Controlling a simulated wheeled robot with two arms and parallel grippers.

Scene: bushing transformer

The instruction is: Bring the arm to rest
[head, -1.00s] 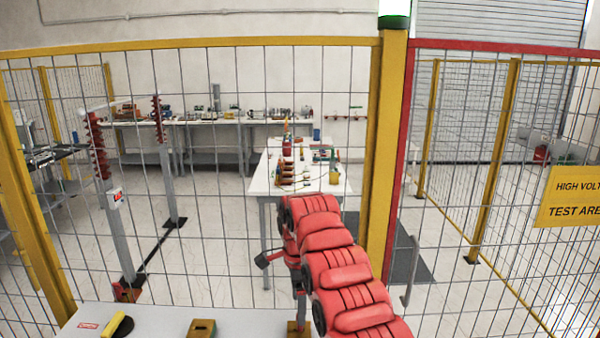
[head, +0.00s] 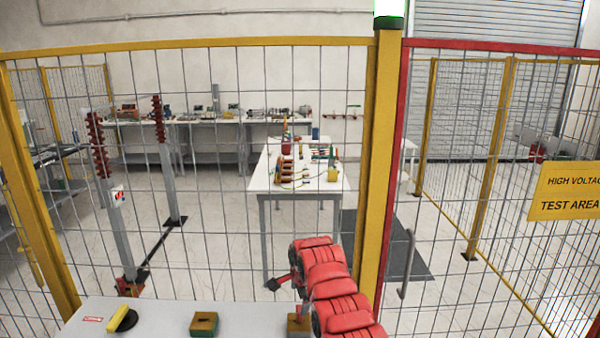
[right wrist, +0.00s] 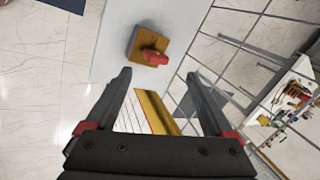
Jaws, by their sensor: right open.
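My right arm, with red padded covers, comes up from the bottom of the head view. Its gripper (head: 284,283) is at the arm's left end, above the right part of the near white table, small and partly hidden by the arm. In the right wrist view the two dark fingers of this gripper (right wrist: 158,76) are spread apart with nothing between them. A yellow block with a red top (right wrist: 150,48) lies on the white table beyond the fingertips, apart from them. My left arm and gripper are not in view.
A mesh fence with a yellow post (head: 378,150) stands right behind. A far table (head: 265,180) is beyond the fence.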

